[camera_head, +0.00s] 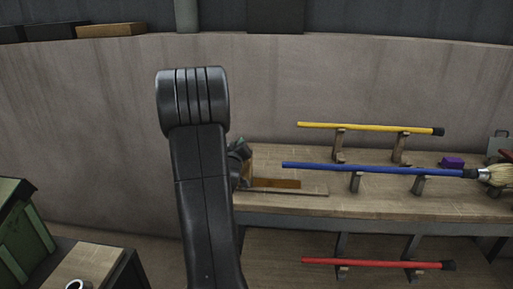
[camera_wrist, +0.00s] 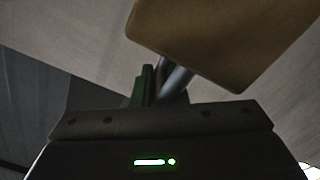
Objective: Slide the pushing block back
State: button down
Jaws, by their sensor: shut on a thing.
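The pushing block is most likely the tan wooden block (camera_head: 247,166) at the left end of a low wooden track (camera_head: 285,190) on the bench, partly hidden by my arm. In the wrist view a large tan block face (camera_wrist: 220,35) fills the upper right, with a grey rod (camera_wrist: 177,80) running down from it. My gripper (camera_head: 240,150) is beside the block, mostly behind my arm. In the wrist view my gripper (camera_wrist: 155,85) is at the grey rod and appears shut on it; the exact contact is dark and partly hidden.
The bench (camera_head: 390,205) carries a yellow stick (camera_head: 370,127) and a blue-handled broom (camera_head: 380,170) on wooden supports, and a purple block (camera_head: 452,162). A red stick (camera_head: 375,263) rests below. A green box (camera_head: 22,230) and a small table (camera_head: 95,262) stand at the left.

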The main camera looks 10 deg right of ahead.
jog(key=shift+w+a+p, duration=0.15)
jog(key=shift+w+a, duration=0.15)
jog(key=shift+a, duration=0.7)
jog(key=shift+w+a+p, duration=0.15)
jog(key=shift+w+a, duration=0.1)
jog(key=shift+a, duration=0.75)
jog(key=c, duration=1.5)
grip_release()
jog(key=shift+w+a, duration=0.1)
jog(key=shift+a, duration=0.15)
jog(key=shift+o, duration=0.2)
jog(key=shift+d, duration=0.1)
jog(key=b+v, duration=0.1)
jog(key=v, duration=1.3)
jog(key=shift+w, duration=0.1)
